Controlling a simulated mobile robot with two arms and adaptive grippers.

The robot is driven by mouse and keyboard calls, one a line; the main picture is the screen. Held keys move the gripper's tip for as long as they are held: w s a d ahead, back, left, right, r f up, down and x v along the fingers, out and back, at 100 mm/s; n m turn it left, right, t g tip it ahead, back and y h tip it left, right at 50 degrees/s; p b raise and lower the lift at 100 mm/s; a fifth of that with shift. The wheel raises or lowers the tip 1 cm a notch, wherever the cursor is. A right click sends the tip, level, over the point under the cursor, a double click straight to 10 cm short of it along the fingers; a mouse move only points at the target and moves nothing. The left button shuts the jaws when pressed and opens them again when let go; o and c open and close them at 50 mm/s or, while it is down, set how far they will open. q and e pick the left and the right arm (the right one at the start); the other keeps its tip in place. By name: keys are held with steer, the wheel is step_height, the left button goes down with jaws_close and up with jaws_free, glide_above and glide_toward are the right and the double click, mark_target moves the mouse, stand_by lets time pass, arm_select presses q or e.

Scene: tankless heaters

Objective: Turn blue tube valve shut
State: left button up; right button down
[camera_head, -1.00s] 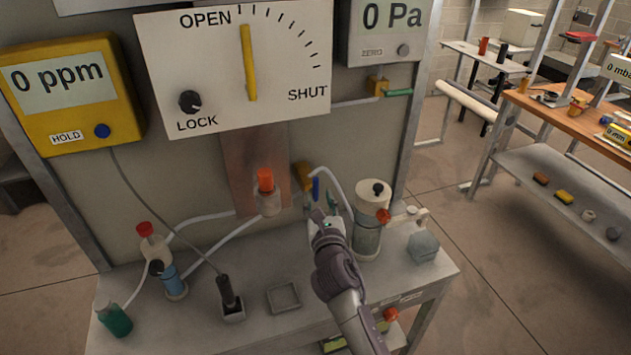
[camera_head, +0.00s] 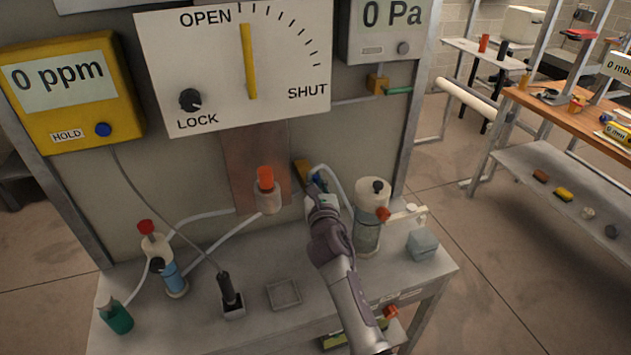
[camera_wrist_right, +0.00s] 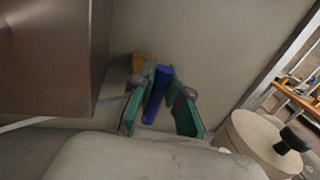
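The blue valve handle (camera_wrist_right: 157,94) stands up between the two green-padded fingers of my right gripper (camera_wrist_right: 160,108) in the right wrist view. The fingers are apart. The left finger is close to the handle and a gap shows on the right; I cannot tell whether either touches. In the head view my right gripper (camera_head: 318,190) is at the valve on the back panel and hides most of the blue handle. The yellow valve body (camera_head: 302,171) shows beside it. The dial's yellow pointer (camera_head: 248,62) stands nearly upright, just right of OPEN. My left gripper is not in view.
A white-topped canister (camera_head: 371,195) with a red knob stands close right of my gripper. A bottle with an orange cap (camera_head: 266,190) is on its left. A white tube loops behind the gripper. A small square tray (camera_head: 284,295) lies on the bench.

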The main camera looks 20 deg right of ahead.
stand_by(0.3)
steer(key=d+f+m+g+y+p, duration=0.2)
steer(key=m+p, duration=0.5)
steer(key=m, duration=0.8)
steer(key=shift+d+f+y, duration=0.5)
steer(key=shift+d+f, duration=0.65)
steer(key=shift+d, duration=0.05)
steer(key=c, duration=1.1)
jaws_free()
steer(key=shift+c, duration=0.2)
